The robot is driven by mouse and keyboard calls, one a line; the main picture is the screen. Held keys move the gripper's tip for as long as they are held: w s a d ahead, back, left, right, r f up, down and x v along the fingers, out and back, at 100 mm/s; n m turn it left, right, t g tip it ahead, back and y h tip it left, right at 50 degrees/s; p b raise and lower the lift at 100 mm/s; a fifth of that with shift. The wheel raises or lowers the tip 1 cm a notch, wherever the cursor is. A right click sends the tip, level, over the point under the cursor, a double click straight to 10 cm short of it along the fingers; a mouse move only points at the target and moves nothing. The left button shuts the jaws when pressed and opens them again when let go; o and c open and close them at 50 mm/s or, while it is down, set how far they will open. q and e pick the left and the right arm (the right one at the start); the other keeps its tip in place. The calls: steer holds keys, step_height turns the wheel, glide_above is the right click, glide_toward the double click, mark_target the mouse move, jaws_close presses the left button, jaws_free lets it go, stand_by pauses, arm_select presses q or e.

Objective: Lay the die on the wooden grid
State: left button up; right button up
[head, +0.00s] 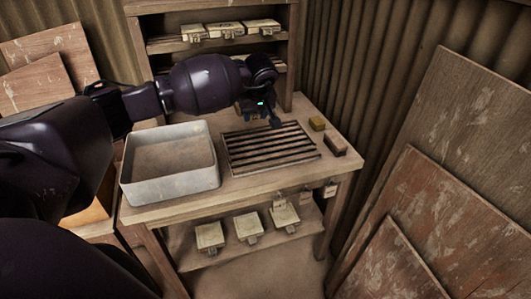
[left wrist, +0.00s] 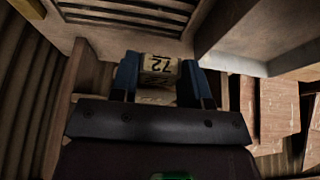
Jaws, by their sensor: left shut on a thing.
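My left gripper (head: 260,113) hangs over the back part of the wooden grid (head: 272,160), a slatted rack on the bench. In the left wrist view, my left gripper (left wrist: 158,78) has its two blue fingers on either side of a pale die (left wrist: 160,64) marked 72, and is shut on it. The slats of the wooden grid (left wrist: 130,14) show beyond the die at the top of that view. In the head view the held die is hidden or too dark to make out. My right gripper is not in view.
A grey metal tray (head: 170,190) stands left of the grid. A yellow block (head: 317,123) and a brown block (head: 335,146) lie to its right. Several pale dies lie on the back shelf (head: 170,46) and the lower shelf (head: 205,262). Boards (head: 450,205) lean at the right.

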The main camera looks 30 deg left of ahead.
arm_select(q)
glide_above(255, 162)
steer(key=d, duration=0.1)
steer(key=f, duration=0.8)
steer(key=s+f, duration=0.1)
steer(key=f, duration=0.3)
steer(key=shift+d, duration=0.15)
steer(key=shift+f+b, duration=0.35)
steer(key=shift+f, duration=1.95)
steer(key=shift+w+f, duration=0.1)
steer(key=shift+f, duration=0.3)
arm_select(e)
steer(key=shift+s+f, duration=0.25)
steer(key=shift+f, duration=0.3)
